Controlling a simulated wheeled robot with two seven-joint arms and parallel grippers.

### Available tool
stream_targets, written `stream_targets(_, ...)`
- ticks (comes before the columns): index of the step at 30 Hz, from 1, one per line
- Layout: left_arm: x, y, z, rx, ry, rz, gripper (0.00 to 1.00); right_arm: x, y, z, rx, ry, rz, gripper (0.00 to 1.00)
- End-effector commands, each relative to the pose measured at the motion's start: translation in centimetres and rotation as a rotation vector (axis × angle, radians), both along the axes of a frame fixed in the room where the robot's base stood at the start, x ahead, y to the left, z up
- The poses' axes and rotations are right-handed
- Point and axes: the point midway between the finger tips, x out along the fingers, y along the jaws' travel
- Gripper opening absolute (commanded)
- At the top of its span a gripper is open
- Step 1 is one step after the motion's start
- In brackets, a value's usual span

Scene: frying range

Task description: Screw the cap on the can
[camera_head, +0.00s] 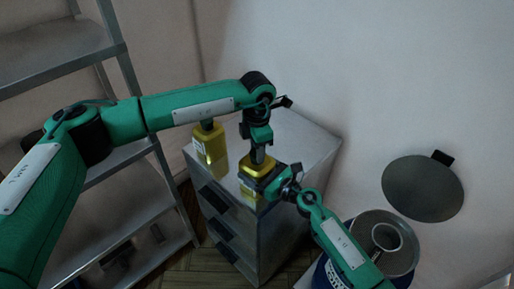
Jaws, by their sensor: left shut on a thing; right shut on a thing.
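A yellow can (257,168) with a pale label stands upright on the grey cabinet. My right gripper (264,184) reaches in from the lower right and is shut on the can's side, hiding part of its front. My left gripper (257,155) points straight down over the can's top and is shut on the cap. The cap is hidden by the fingers and too small to make out, so I cannot tell how it sits on the neck.
A second yellow can (211,152) with a dark top stands left on the cabinet (300,135). A metal shelf rack (128,65) is at the left. A blue pot (330,275) with a strainer (386,238) is lower right; a round dark lid (423,188) is by the wall.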

Motion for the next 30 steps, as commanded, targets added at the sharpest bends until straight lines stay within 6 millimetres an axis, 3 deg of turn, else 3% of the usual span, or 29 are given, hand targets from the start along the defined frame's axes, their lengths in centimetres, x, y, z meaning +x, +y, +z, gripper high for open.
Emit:
stream_targets(4, 0.1, 0.1, 0.0, 0.001, -0.002, -0.196, 0.12, 0.0, 0.0, 0.0, 0.000, 0.000, 0.000, 0.21)
stream_targets(8, 0.1, 0.1, 0.0, 0.001, -0.002, -0.183, 0.12, 0.0, 0.0, 0.0, -0.001, 0.001, 0.000, 0.21)
stream_targets(9, 0.1, 0.1, 0.0, 0.001, -0.002, -0.183, 0.43, 0.0, 0.0, 0.0, -0.001, 0.001, 0.000, 0.21)
stream_targets(12, 0.1, 0.1, 0.0, 0.000, -0.001, -0.182, 0.62, 0.0, 0.0, 0.0, -0.001, 0.001, 0.000, 0.21)
stream_targets(13, 0.1, 0.1, 0.0, 0.000, -0.001, -0.182, 0.64, 0.0, 0.0, 0.0, -0.001, 0.001, 0.000, 0.21)
stream_targets(23, 0.1, 0.0, 0.4, 0.001, -0.002, -0.181, 0.64, 0.0, 0.0, 0.0, -0.001, 0.001, 0.001, 0.21)
stream_targets(30, 0.2, 0.0, 4.3, 0.000, -0.005, -0.180, 0.64, 0.0, 0.0, 0.0, -0.001, 0.001, 0.000, 0.21)
